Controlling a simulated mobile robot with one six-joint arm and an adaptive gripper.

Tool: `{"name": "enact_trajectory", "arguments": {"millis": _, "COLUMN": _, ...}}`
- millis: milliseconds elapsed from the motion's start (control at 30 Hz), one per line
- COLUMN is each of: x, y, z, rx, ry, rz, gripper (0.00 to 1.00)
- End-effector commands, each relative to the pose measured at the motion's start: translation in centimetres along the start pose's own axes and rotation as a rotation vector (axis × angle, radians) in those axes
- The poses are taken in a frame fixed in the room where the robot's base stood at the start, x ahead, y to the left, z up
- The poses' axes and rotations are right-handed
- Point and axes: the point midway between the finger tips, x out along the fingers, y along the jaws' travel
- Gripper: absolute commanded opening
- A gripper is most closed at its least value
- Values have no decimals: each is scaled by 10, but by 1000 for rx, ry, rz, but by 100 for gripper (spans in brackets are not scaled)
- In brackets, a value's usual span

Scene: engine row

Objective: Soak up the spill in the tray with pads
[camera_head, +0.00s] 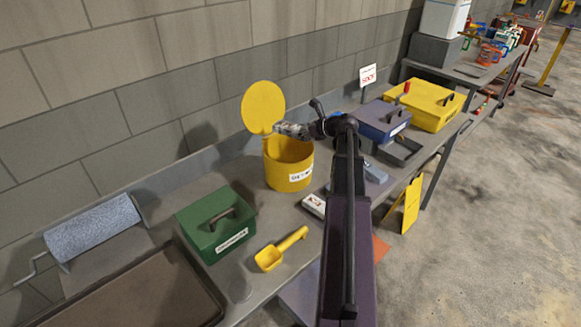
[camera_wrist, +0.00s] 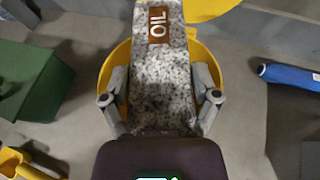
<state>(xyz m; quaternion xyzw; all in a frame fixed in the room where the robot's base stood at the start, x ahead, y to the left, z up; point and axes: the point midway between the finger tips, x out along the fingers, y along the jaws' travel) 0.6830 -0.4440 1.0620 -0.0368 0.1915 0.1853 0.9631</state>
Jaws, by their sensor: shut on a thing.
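My gripper (camera_head: 314,129) is shut on a grey speckled pad (camera_head: 291,130) and holds it level with the top of the open yellow bin (camera_head: 280,172), over its opening. In the wrist view the pad (camera_wrist: 160,95) lies between both fingers (camera_wrist: 162,85) and bears a brown OIL label. The bin's rim (camera_wrist: 108,68) shows below and around the pad; its inside is mostly hidden. A wide dark tray (camera_head: 150,295) with a brown inside lies at the bottom left, partly cut off. I cannot make out the spill's edges in it.
The bin's round lid (camera_head: 263,107) stands open. A green box (camera_head: 217,222), a yellow scoop (camera_head: 279,249) and a grey roll (camera_head: 92,230) are on the bench.

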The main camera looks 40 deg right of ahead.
Motion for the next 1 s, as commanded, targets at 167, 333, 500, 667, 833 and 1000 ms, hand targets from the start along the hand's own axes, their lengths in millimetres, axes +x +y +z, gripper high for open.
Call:
{"name": "enact_trajectory", "arguments": {"millis": 167, "x": 5, "y": 0, "z": -13, "rx": 0, "ry": 0, "rz": 0, "gripper": 32}}
{"name": "enact_trajectory", "arguments": {"millis": 333, "x": 6, "y": 0, "z": -16, "rx": 0, "ry": 0, "rz": -1, "gripper": 32}}
{"name": "enact_trajectory", "arguments": {"millis": 500, "x": 6, "y": 0, "z": -16, "rx": 0, "ry": 0, "rz": -1, "gripper": 32}}
{"name": "enact_trajectory", "arguments": {"millis": 667, "x": 6, "y": 0, "z": -16, "rx": 1, "ry": 0, "rz": -1, "gripper": 32}}
{"name": "enact_trajectory", "arguments": {"millis": 833, "x": 6, "y": -1, "z": -16, "rx": 1, "ry": 0, "rz": -1, "gripper": 100}}
{"name": "enact_trajectory", "arguments": {"millis": 1000, "x": 6, "y": -1, "z": -16, "rx": 1, "ry": 0, "rz": -1, "gripper": 100}}
